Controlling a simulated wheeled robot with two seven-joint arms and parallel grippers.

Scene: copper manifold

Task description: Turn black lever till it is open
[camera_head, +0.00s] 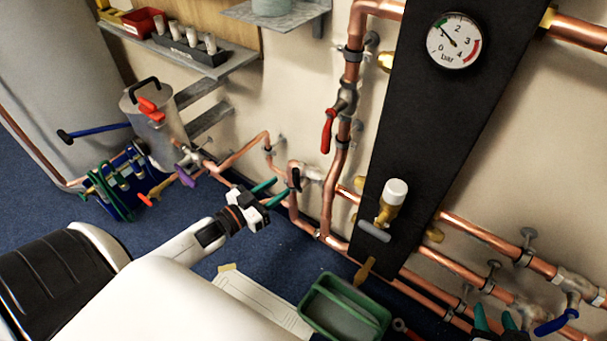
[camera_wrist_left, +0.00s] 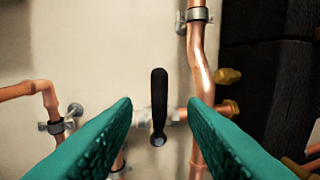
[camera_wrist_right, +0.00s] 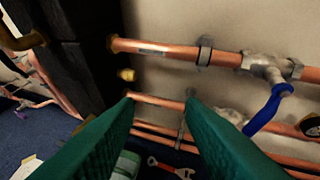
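The black lever (camera_head: 296,179) sits on a valve in a horizontal copper branch on the wall, left of the dark panel. In the left wrist view the lever (camera_wrist_left: 159,100) points up, upright between my fingers. My left gripper (camera_head: 272,190) is open, with its green fingertips close to the lever; its fingers (camera_wrist_left: 160,110) stand wide on both sides of it without visible contact. The valve body is partly hidden behind the lever. My right gripper (camera_head: 497,322) is at the bottom right; in its wrist view the fingers (camera_wrist_right: 160,105) are apart and empty.
A red lever (camera_head: 327,130) hangs on the vertical pipe above. A blue lever (camera_head: 556,322) is beside my right gripper. The dark panel (camera_head: 450,110) carries a pressure gauge (camera_head: 454,41). A green crate (camera_head: 345,308) stands on the floor, and a metal canister (camera_head: 155,120) stands at left.

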